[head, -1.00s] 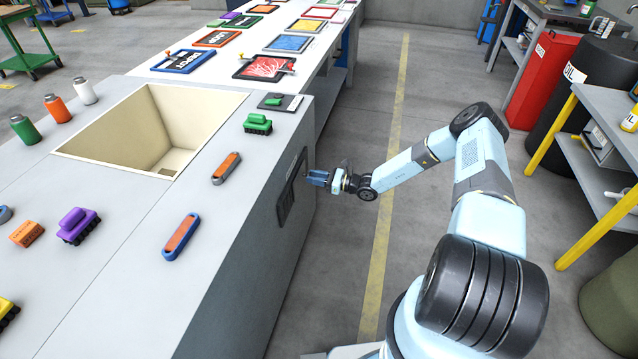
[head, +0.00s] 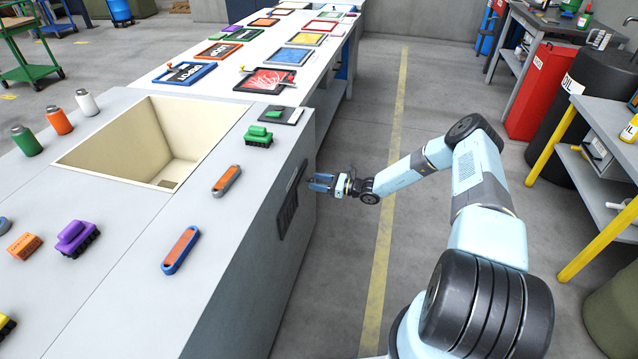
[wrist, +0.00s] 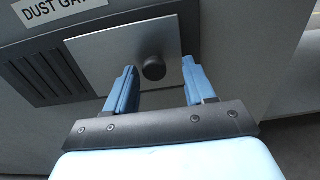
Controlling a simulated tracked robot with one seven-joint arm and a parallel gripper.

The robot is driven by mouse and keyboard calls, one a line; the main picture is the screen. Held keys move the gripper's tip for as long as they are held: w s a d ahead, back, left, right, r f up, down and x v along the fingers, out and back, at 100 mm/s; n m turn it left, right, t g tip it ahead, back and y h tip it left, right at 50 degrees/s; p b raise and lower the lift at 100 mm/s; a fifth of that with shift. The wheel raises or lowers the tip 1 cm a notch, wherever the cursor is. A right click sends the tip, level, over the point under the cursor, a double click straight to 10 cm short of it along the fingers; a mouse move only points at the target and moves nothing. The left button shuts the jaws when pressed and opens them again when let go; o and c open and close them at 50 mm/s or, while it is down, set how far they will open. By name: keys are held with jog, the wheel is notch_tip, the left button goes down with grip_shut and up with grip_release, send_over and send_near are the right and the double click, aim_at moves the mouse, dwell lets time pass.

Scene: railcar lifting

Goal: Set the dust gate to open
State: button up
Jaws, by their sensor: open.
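The dust gate is on the side face of the grey bench. In the wrist view it has a dark slotted grille (wrist: 45,82), a flat metal plate (wrist: 110,50) and a round dark knob (wrist: 154,68) on the plate. A label (wrist: 55,12) reading "DUST GA…" is cut off above it. The plate sits to the right of the visible slots. In the head view the dark grille (head: 288,210) shows at a steep angle. My gripper (head: 312,182) is open and empty beside the bench face. In the wrist view its blue fingers (wrist: 158,76) lie either side of the knob, apart from it.
Free floor (head: 400,270) with a yellow line lies right of the bench. A shelf (head: 600,165) and a red bin (head: 543,90) stand further right.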

jog(key=v, duration=1.3)
jog(key=shift+d, duration=0.35)
jog(key=shift+s, duration=0.1)
jog(key=s+a+r+n+g+h, duration=0.15)
jog(key=s+r+n+h, duration=0.3)
jog(key=r, duration=0.85)
jog(key=s+r+n+g+h, duration=0.35)
jog(key=r+n, duration=0.25)
jog(key=r, duration=0.7)
jog(key=s+a+r+n+g+h, duration=0.1)
jog(key=s+r+n+g+h, duration=0.3)
jog(key=r, duration=0.9)
jog(key=s+d+r+n+t+h, duration=0.1)
jog(key=s+r+n+t+h, duration=0.3)
jog(key=s+r, duration=1)
jog(key=s+d+r+n+t, duration=0.1)
jog(key=s+d+r+t, duration=0.1)
jog(key=s, duration=0.6)
jog(key=s+d+r+n+t+h, duration=0.1)
jog(key=s+d+r+n+t, duration=0.1)
jog(key=s, duration=0.6)
jog(key=shift+s+r, duration=0.3)
jog(key=shift+r, duration=0.1)
